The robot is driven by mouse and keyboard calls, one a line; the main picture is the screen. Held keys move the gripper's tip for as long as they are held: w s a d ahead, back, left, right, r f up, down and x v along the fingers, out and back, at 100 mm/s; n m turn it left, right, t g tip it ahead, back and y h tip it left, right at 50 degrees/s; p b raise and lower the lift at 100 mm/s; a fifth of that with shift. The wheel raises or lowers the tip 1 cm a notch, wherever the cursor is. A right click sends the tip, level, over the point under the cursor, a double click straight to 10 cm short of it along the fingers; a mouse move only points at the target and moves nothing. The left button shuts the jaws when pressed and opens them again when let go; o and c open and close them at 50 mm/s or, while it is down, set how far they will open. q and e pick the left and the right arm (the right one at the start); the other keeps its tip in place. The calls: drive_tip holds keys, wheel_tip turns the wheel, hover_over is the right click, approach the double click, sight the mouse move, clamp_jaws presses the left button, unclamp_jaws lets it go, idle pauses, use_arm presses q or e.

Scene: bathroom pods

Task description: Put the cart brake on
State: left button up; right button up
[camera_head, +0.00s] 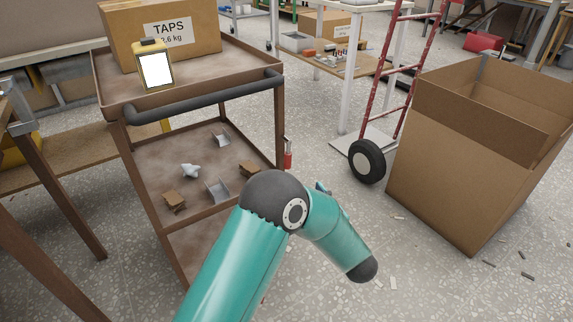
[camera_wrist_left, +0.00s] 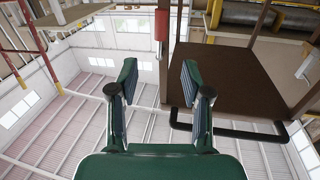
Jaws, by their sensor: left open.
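The brown cart (camera_head: 205,108) stands at left centre in the head view, with a dark push handle along its near top edge. A red brake lever grip (camera_head: 288,160) shows beside the cart's right near post. In the left wrist view, a red grip (camera_wrist_left: 161,28) is beyond my left fingertips, roughly in line with the gap between them. My left gripper (camera_wrist_left: 159,72) is open, with nothing between its fingers. In the head view my teal arm hides most of it and the cart's lower right side. My right gripper is not seen.
A box marked TAPS (camera_head: 205,28) and a yellow-framed tag (camera_head: 156,70) are on the cart top. Metal and brown pieces lie on its middle shelf. A red hand truck (camera_head: 367,161) and a large open carton (camera_head: 440,165) stand right.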

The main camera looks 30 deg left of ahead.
sight(290, 162)
use_arm(q)
drive_tip(key=b+x, duration=0.3)
drive_tip(key=x, duration=1.1)
drive_tip(key=shift+a+f, duration=0.1)
drive_tip(key=shift+a, duration=0.05)
drive_tip(key=shift+w+a, duration=0.45)
drive_tip(key=shift+a, duration=0.1)
clamp_jaws()
